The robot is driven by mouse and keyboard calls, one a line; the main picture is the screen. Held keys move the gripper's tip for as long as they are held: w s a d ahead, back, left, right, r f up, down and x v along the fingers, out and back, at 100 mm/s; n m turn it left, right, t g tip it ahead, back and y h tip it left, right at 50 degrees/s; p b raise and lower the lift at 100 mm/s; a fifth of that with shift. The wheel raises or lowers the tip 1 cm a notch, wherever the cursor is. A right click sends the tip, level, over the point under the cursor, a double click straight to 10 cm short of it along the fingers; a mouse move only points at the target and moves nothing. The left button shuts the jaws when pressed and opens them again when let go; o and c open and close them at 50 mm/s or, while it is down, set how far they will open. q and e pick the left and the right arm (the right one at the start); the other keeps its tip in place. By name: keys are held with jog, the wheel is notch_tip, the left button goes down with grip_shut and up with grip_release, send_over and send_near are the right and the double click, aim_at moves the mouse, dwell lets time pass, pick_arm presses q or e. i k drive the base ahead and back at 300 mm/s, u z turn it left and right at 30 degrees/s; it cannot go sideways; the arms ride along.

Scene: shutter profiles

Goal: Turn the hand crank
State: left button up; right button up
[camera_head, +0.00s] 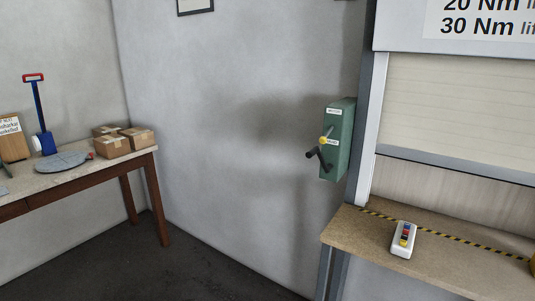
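The hand crank (316,156) is a dark bent handle with a black grip. It sticks out from the left side of a green box (341,139) on the right part of the wall, beside the shutter frame. A yellow round knob (322,140) shows just above the crank. The green box carries small white labels, too small to read. Neither of my grippers is in the head view, and nothing touches the crank.
A shutter (455,115) stands right of the box, above a wooden counter (375,240) with a white button control (403,239) and yellow-black tape. A table (75,184) at left bears cardboard boxes (112,146) and a blue tool (42,118). The floor (215,267) between is clear.

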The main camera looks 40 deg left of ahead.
aim_at(316, 149)
jog(key=u, duration=1.75)
jog(key=i, duration=3.7)
jog(key=z, duration=4.15)
